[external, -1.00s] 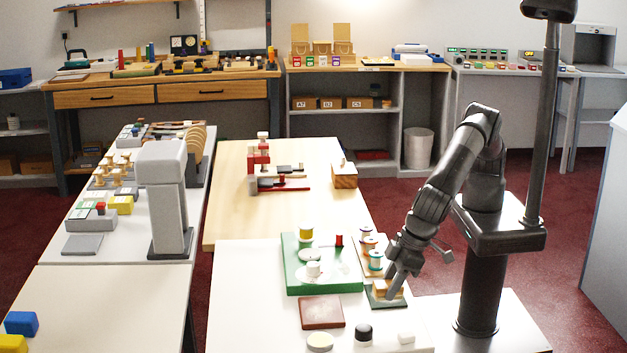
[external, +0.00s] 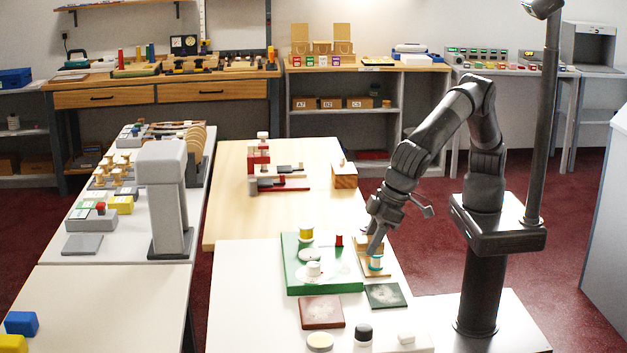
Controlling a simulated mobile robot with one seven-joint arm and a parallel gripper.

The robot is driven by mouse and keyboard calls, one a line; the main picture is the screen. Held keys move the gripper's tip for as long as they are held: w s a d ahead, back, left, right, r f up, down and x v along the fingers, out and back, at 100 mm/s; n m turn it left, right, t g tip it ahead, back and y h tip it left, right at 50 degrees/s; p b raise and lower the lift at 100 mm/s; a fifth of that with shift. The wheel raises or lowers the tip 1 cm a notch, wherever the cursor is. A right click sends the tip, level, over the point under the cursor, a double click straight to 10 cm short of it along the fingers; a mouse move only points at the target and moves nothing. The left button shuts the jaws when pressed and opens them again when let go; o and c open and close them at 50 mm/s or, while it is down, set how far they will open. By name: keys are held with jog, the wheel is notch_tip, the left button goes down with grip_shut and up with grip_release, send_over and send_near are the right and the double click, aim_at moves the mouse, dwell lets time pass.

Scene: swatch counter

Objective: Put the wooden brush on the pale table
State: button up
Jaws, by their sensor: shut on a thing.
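My gripper (external: 376,246) is shut on the wooden brush (external: 366,243), a small light-wood block that it holds above the spool rack. The fingers and the spools partly hide the brush. The dark green square pad (external: 386,295) below is bare, with pale marks on its top. It lies on the white table (external: 245,300) at the front. A pale wood-topped table (external: 228,222) stands just behind the white one.
A green tray (external: 292,278) with round pots lies left of my gripper. A teal spool (external: 376,264) stands right beneath it. A brown square pad (external: 321,312) lies in front. Red blocks (external: 258,160) and a wooden box (external: 344,176) stand on the wood-topped table, whose front left is clear.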

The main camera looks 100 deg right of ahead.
notch_tip(320, 180, up, 3)
jog(key=shift+r, duration=0.15)
jog(key=w+d+m+g+h, duration=0.1)
jog(key=w+d+m, duration=0.25)
jog(key=d, duration=0.95)
jog(key=w+d+m+h, duration=0.2)
jog(key=d+m, duration=0.3)
jog(key=d, duration=0.7)
jog(key=w+d+m+g+h, duration=0.1)
jog(key=w+d+m, duration=0.25)
jog(key=d, duration=0.95)
jog(key=s+d+m+g, duration=0.2)
jog(key=s+d+m, duration=0.35)
jog(key=d, duration=0.75)
jog(key=s+d+m+g, duration=0.2)
jog(key=s+d+m, duration=0.35)
jog(key=d, duration=0.75)
send_over(332, 218)
jog(key=a, duration=0.1)
jog(key=f, duration=1.7)
jog(key=shift+w, duration=0.3)
jog(key=shift+a+f, duration=0.15)
jog(key=shift+f, duration=0.05)
jog(key=shift+f+n, duration=0.3)
jog(key=shift+f, duration=1.6)
